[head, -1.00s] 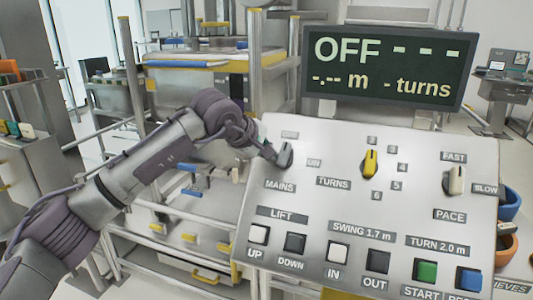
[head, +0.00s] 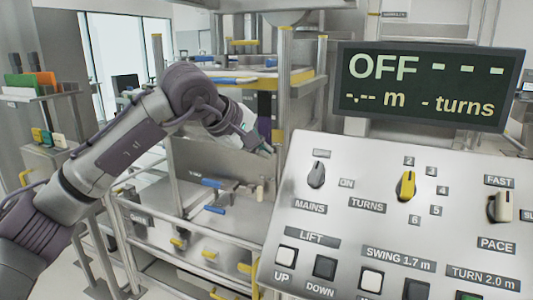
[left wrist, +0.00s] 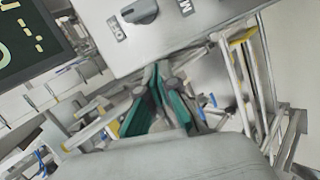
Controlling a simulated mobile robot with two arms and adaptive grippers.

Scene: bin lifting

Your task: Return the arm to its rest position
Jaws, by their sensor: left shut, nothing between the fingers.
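My left gripper (head: 266,150) is shut and empty in the head view, to the left of the control panel (head: 345,165) and apart from it. In the left wrist view its green-padded fingers (left wrist: 158,75) are together, with the panel's edge just beyond them. The grey MAINS knob (head: 316,175) is on the panel's upper left, and it also shows in the left wrist view (left wrist: 139,12). The display (head: 430,85) above the panel reads OFF with dashes. My right gripper is not in view.
The panel also has a yellow TURNS knob (head: 406,186), a white PACE knob (head: 500,207) and several push buttons. Behind my left arm stands a metal frame with rails and blue and yellow handles (head: 215,182). A shelf with coloured folders (head: 30,84) is at far left.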

